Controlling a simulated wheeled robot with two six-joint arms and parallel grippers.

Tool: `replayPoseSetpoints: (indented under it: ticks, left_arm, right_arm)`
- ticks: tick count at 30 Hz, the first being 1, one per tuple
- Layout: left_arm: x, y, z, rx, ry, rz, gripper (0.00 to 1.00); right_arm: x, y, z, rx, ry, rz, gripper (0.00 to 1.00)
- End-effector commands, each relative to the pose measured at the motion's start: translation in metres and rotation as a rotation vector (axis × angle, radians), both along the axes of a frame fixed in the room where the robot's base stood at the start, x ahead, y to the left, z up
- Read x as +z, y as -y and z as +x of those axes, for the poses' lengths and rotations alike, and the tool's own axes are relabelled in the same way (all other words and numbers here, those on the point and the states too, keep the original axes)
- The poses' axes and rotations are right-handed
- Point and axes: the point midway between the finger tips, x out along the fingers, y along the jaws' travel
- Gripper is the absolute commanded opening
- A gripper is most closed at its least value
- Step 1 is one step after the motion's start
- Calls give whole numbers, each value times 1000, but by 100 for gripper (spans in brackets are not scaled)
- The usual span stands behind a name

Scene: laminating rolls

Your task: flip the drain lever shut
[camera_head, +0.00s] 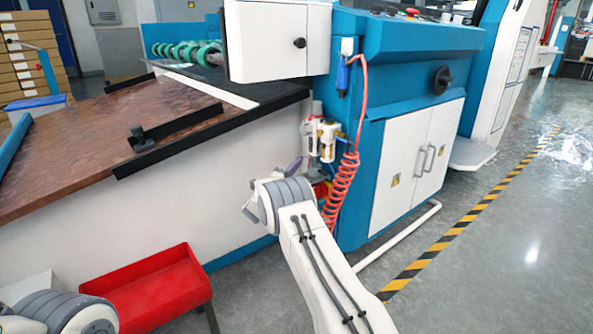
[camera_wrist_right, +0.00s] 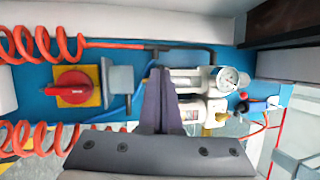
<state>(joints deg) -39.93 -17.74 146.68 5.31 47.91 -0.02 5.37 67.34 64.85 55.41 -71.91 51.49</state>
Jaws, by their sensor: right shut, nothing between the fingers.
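My right gripper (camera_wrist_right: 160,75) is shut and empty, its dark fingers together in front of the blue panel. In the head view it shows (camera_head: 294,168) small beside the air unit, partly hidden by my wrist. The white air unit (camera_wrist_right: 195,84) with a round gauge (camera_wrist_right: 228,79) sits just right of the fingertips, partly behind them. A small blue handle (camera_wrist_right: 257,106) with a red piece beside it sticks out beyond the unit; it may be the drain lever, but I cannot tell for sure. My left gripper is out of sight.
A red rotary knob (camera_wrist_right: 72,89) on a yellow plate lies left of the fingers. A coiled orange-red hose (camera_head: 341,190) hangs close beside the air unit. A red tray (camera_head: 155,287) stands low at the left. The floor at right is clear.

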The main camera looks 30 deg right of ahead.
Motion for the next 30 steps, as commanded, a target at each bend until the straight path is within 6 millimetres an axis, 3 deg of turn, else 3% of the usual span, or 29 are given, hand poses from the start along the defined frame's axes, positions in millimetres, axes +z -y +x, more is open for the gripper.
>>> replayPoseSetpoints:
  ticks: [5,11,15,21,30]
  left_arm:
    - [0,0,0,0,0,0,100]
    - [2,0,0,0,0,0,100]
    - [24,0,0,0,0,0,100]
    - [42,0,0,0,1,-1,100]
    - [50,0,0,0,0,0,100]
  right_arm:
    - [0,-6,0,2,2,0,0]
    - [-7,-37,-9,6,-2,1,0]
    - [-7,-68,-23,7,-5,-1,0]
    - [-18,-101,-42,3,-4,0,0]
    - [-26,-125,-54,2,0,0,0]
